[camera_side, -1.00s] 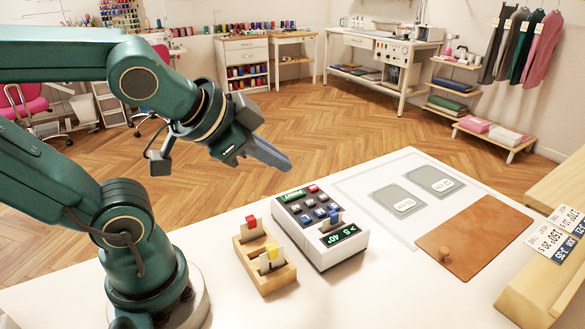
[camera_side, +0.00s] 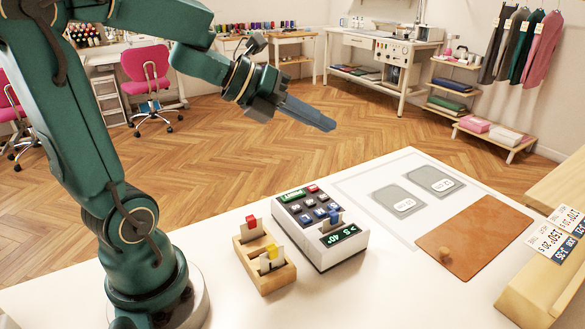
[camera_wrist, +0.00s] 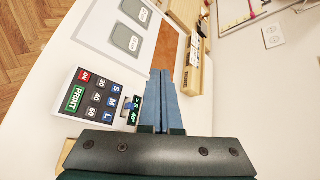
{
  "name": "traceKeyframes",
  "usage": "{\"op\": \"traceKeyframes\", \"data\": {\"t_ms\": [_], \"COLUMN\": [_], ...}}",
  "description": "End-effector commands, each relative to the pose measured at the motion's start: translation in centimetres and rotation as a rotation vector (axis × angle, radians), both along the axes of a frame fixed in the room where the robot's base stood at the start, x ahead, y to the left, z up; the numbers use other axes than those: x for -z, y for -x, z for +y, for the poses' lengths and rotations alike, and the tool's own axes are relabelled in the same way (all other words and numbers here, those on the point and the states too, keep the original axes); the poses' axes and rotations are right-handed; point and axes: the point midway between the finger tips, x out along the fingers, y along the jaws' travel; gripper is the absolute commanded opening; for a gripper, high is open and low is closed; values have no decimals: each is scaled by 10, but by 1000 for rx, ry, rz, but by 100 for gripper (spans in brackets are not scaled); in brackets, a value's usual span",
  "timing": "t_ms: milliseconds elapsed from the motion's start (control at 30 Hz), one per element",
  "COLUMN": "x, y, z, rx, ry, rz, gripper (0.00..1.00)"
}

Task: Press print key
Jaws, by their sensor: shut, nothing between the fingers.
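The label device (camera_side: 343,254) is a white box with a dark key panel, standing on the white table. Its green PRINT key (camera_side: 293,195) is at the far left corner of the panel. The PRINT key is also clear in the wrist view (camera_wrist: 76,99), beside a red key (camera_wrist: 85,76), with grey number keys and blue S, M, L keys. A small display (camera_side: 344,235) shows green characters. My gripper (camera_side: 326,122) is shut and empty, high above the table and apart from the device. It also shows in the wrist view (camera_wrist: 162,76), to the right of the keys.
A wooden holder (camera_side: 270,279) with red- and yellow-topped pieces stands left of the device. Grey label plates (camera_side: 399,200) and a brown board with a knob (camera_side: 485,236) lie to the right. Wooden blocks (camera_side: 540,290) stand at the right edge.

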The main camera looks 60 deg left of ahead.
Motion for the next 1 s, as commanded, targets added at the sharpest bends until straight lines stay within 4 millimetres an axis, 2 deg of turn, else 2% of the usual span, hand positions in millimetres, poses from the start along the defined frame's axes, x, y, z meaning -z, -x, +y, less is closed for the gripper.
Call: {"op": "traceKeyframes", "data": {"t_ms": [100, 300, 767, 1000], "x": [30, 50, 53, 73], "y": [15, 23, 24, 24], "z": [25, 55, 59, 59], "rx": [54, 1, -18, -18], "ry": [-79, -79, -70, -66], "rz": [129, 211, 214, 215], "gripper": [0, 0, 0, 0]}}
